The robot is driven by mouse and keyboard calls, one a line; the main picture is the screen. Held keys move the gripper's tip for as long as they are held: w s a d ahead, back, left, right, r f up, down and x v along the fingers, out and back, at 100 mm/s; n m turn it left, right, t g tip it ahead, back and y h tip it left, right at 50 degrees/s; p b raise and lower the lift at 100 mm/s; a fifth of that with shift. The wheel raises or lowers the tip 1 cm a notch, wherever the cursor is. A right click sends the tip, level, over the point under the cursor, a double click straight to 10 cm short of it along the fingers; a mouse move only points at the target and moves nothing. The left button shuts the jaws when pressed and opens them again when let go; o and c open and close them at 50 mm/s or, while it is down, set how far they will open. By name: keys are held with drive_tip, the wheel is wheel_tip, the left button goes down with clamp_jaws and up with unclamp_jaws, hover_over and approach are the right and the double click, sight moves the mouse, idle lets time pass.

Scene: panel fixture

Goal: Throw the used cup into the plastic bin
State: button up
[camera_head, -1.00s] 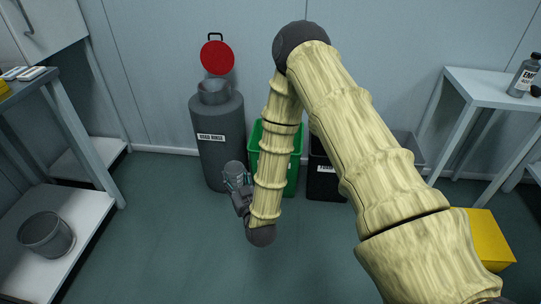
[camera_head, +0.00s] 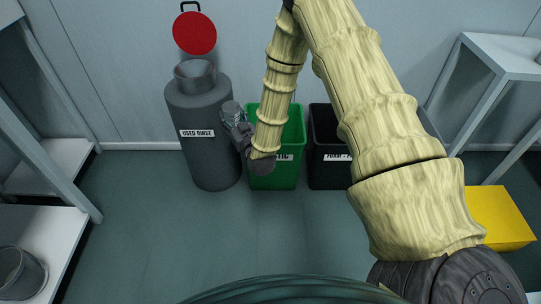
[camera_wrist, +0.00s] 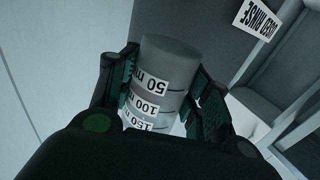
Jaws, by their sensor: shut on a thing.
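My gripper (camera_head: 236,125) is shut on a grey, translucent measuring cup (camera_head: 231,107). In the wrist view the cup (camera_wrist: 172,62) sits between both fingers and shows 50, 100 and 150 marks. Its contents cannot be seen. In the head view my gripper is at the left side of the green bin (camera_head: 275,180), in front of the grey used-rinse can. The bin's mouth is partly covered by my forearm.
The grey can (camera_head: 208,150), labelled USED RINSE, has a funnel-like top (camera_head: 194,73) and a raised red lid (camera_head: 194,33). A black bin (camera_head: 325,170) stands right of the green one. A yellow box (camera_head: 500,217) is at right. Shelving (camera_head: 50,230) borders the left; floor ahead is clear.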

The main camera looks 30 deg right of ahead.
drive_tip(key=w+d+f+m+h+b, duration=0.15)
drive_tip(key=d+b, duration=0.25)
drive_tip(key=d, duration=0.7)
drive_tip(key=w+d+f+b, duration=0.2)
drive_tip(key=w+d+b, duration=0.15)
drive_tip(key=d, duration=0.65)
drive_tip(key=f+b, duration=0.1)
drive_tip(key=b, duration=0.1)
drive_tip(key=f+b, duration=0.1)
drive_tip(key=f, duration=0.1)
drive_tip(key=f+b, duration=0.2)
drive_tip(key=shift+s+d+f+b, duration=0.25)
drive_tip(key=shift+s+b, duration=0.05)
drive_tip(key=shift+s, duration=0.1)
drive_tip(key=o, duration=1.1)
drive_tip(key=shift+r, duration=5)
